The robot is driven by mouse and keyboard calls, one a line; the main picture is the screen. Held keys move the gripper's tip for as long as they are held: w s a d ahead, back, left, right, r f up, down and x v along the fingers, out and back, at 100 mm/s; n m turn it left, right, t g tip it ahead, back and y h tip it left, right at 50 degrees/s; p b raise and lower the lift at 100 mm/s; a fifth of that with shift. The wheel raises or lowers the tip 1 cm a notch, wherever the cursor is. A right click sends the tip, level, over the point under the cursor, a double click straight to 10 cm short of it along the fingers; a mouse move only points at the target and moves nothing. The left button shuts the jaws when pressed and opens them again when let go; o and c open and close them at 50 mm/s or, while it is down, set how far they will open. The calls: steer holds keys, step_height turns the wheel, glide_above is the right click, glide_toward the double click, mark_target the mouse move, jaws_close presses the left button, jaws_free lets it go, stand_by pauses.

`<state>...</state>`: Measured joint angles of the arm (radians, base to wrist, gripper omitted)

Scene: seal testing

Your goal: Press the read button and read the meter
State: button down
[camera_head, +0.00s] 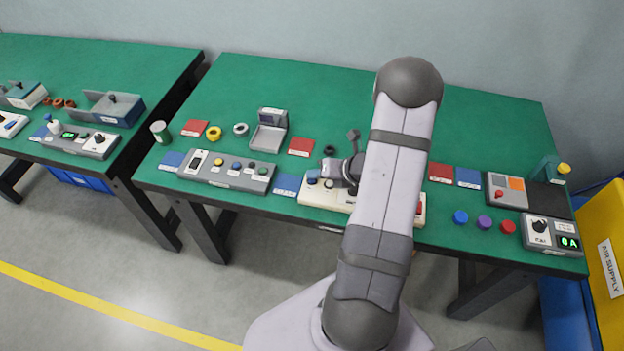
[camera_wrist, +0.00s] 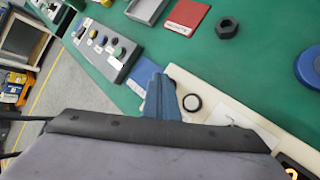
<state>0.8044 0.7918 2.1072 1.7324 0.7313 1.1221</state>
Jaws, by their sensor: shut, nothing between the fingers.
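A cream panel (camera_head: 392,206) lies at the table's front edge, partly hidden by my arm. My gripper (camera_head: 318,173) is low over its left end, shut and empty. In the wrist view my blue fingers (camera_wrist: 165,95) are together, beside a round black ring (camera_wrist: 192,102) on the panel. I cannot tell whether they touch it. An amber-lit display (camera_wrist: 291,173) on the panel is cut off at the lower right, its reading unclear. No label marks a read button legibly. I cannot tell which control it is.
A grey panel (camera_head: 226,172) with several coloured buttons stands to the left. A black nut (camera_wrist: 227,27) and a red card (camera_wrist: 187,14) lie beyond the fingers. A green display (camera_head: 568,242) is at the far right. The green table's back middle is clear.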

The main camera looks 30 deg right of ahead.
steer(key=shift+f+b, duration=0.35)
steer(key=shift+f, duration=0.05)
stand_by(0.5)
stand_by(0.4)
steer(key=shift+r+p, duration=0.7)
steer(key=shift+r, duration=0.1)
steer(key=shift+r, duration=0.1)
steer(key=shift+r+p, duration=2.1)
steer(key=shift+r, duration=0.3)
